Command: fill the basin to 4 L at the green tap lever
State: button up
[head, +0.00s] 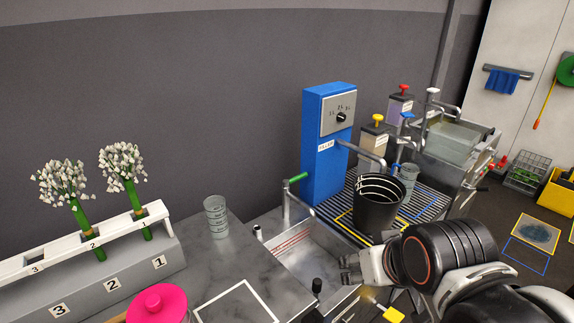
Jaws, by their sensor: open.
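The green tap lever (296,178) sits on a metal tap that rises at the back of a sunken metal basin (290,262). Red level lines mark the basin's back wall; their figures are too small to read, and I cannot make out a water level. My gripper (346,270) is open and empty, at the right side of the basin, in front of and below the green lever and apart from it. My arm covers the area to the right of the basin.
A black bucket (377,209) stands on a slatted rack behind my gripper, next to a blue filler box (322,150). A clear measuring cup (215,216) stands on the counter left of the basin. A pink lid (157,304) is at the front.

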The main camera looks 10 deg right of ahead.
aim_at(286, 183)
jog(key=i+l+u, duration=0.25)
jog(key=i+l, duration=0.15)
jog(key=l, duration=0.2)
jog(key=i+l+u, duration=0.15)
jog(key=l, duration=0.15)
jog(key=i+l+u, duration=0.15)
jog(key=l, duration=0.2)
